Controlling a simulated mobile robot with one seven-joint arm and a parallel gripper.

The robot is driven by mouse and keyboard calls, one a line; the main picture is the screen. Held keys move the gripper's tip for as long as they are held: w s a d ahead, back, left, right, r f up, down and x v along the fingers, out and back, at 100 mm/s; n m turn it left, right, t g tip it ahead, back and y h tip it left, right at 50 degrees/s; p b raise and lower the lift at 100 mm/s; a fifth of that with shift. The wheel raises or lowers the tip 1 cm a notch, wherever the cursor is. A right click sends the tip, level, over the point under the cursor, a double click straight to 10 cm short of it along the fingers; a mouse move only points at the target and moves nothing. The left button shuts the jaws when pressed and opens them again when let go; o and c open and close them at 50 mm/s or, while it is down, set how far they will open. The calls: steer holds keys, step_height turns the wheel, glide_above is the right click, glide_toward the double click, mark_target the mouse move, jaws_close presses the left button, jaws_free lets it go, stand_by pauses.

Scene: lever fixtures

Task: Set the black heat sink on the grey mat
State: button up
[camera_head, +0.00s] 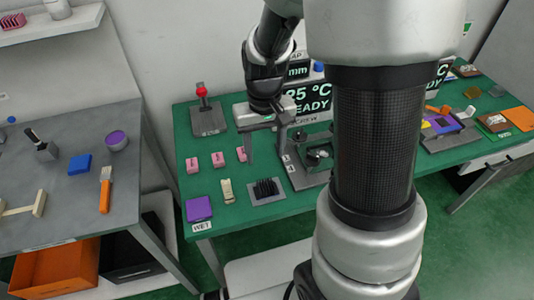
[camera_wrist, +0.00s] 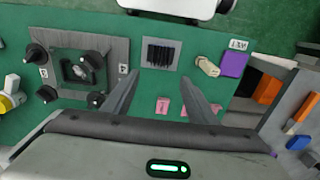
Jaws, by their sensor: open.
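The black heat sink (camera_head: 265,188) with upright fins sits on the small grey mat (camera_head: 299,192) near the front edge of the green table. The mat shows as a border around it. In the wrist view the heat sink (camera_wrist: 161,53) lies within the grey mat (camera_wrist: 178,58), just beyond my fingertips. My gripper (camera_head: 265,153) is above the table, behind the heat sink and apart from it. In the wrist view my gripper (camera_wrist: 162,79) has its two fingers spread with nothing between them.
Pink blocks (camera_head: 218,159) stand behind the mat. A cream piece (camera_head: 227,190) and a purple block (camera_head: 199,208) lie left of it. A grey fixture plate (camera_head: 304,174) stands close on the right. A red-knobbed lever (camera_head: 202,92) is at the back left.

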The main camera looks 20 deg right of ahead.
steer(key=s+r+t, duration=0.2)
steer(key=s+r, duration=0.4)
steer(key=r, duration=0.3)
steer(key=s+r+t, duration=0.3)
steer(key=s+r, duration=0.3)
steer(key=r, duration=0.4)
steer(key=shift+s+r+t, duration=0.25)
steer(key=shift+t, duration=0.05)
